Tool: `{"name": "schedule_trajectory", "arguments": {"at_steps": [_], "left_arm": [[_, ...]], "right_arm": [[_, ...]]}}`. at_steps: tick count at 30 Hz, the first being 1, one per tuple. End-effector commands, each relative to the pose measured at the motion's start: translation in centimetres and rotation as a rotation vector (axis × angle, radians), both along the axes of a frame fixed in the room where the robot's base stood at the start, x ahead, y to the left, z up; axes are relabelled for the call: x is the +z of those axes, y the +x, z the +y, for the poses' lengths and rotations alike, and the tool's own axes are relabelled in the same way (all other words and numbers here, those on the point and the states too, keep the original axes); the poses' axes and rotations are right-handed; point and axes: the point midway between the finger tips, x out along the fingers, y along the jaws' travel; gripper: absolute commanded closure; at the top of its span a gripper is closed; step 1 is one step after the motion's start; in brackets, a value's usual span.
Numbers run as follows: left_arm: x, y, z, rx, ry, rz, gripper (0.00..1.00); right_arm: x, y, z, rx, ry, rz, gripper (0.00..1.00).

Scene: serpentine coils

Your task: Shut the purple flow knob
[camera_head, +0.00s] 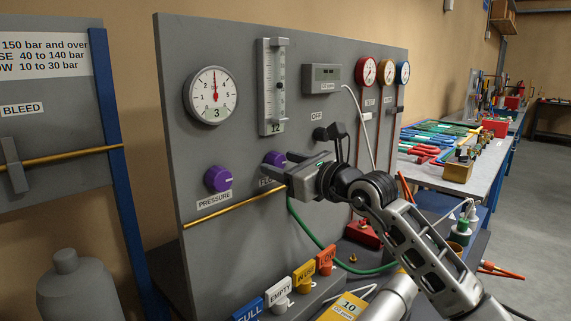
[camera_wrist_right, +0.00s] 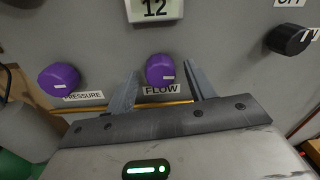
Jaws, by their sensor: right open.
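The purple flow knob (camera_head: 274,158) is on the grey panel, to the right of the purple pressure knob (camera_head: 218,179). My right gripper (camera_head: 283,172) is in front of the panel at the flow knob and covers part of it and its label. In the right wrist view the flow knob (camera_wrist_right: 160,70) shows between the two open fingers of my right gripper (camera_wrist_right: 161,85), above the "FLOW" label (camera_wrist_right: 163,90). The fingers stand either side of the knob with gaps, and I cannot tell the depth left to it. My left gripper is not in view.
A flow tube (camera_head: 272,86) marked 12 and a round dial (camera_head: 211,95) marked 3 are above the knobs. A black knob (camera_wrist_right: 290,39) is to the right. A brass pipe (camera_head: 232,208) runs below.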

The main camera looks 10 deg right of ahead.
Motion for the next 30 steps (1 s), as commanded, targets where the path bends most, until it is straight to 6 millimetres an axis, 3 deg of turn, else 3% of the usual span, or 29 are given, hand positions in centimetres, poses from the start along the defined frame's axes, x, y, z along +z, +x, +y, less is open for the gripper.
{"name": "schedule_trajectory", "arguments": {"at_steps": [1, 6, 19, 30], "left_arm": [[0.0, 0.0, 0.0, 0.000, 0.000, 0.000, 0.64], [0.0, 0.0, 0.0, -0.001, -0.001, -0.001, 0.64], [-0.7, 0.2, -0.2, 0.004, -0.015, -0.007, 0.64], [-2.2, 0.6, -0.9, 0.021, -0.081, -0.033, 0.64]], "right_arm": [[0.0, 0.0, 0.0, 0.000, 0.000, 0.000, 0.49], [0.0, 0.0, 0.0, 0.000, 0.000, 0.000, 0.91], [-0.2, 0.0, -0.1, -0.001, -0.062, -0.041, 0.90], [-0.5, 0.0, -0.1, -0.002, -0.307, -0.204, 0.90]]}}
